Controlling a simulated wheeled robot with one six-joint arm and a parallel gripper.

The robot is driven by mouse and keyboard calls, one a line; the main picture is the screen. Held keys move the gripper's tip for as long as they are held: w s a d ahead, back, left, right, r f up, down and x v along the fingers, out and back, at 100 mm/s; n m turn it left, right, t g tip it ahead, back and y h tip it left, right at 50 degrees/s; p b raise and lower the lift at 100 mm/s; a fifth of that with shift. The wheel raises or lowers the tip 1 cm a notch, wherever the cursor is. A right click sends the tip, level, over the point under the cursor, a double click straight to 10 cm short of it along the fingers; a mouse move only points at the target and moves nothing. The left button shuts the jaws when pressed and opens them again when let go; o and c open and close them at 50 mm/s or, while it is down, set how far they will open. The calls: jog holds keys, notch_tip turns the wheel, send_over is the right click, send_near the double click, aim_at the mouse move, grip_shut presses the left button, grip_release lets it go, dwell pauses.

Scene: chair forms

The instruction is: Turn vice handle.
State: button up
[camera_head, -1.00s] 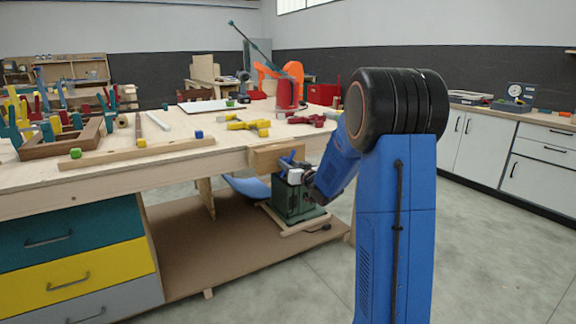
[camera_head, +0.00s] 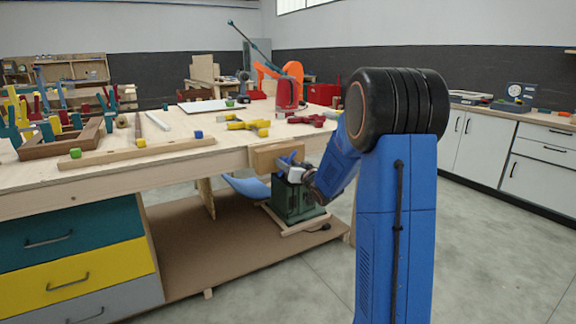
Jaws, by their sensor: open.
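The vice shows as a wooden jaw block (camera_head: 265,158) on the front edge of the workbench, near its right corner. My gripper (camera_head: 287,165) is at the right part of this block, at the end of my blue arm. Its small blue and silver parts are close in front of the vice, and it is open. The vice handle cannot be made out apart from the gripper. I cannot tell whether the gripper touches it or has it between the fingers.
The workbench (camera_head: 120,178) carries a wooden tool tray (camera_head: 48,150), yellow clamps (camera_head: 247,125) and red clamps (camera_head: 305,119). A green machine (camera_head: 290,203) stands on the lower shelf (camera_head: 200,245), below my gripper. The floor to the right is clear.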

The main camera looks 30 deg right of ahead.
jog(key=s, duration=1.7)
jog(key=shift+s, duration=0.15)
jog(key=shift+d+r, duration=0.1)
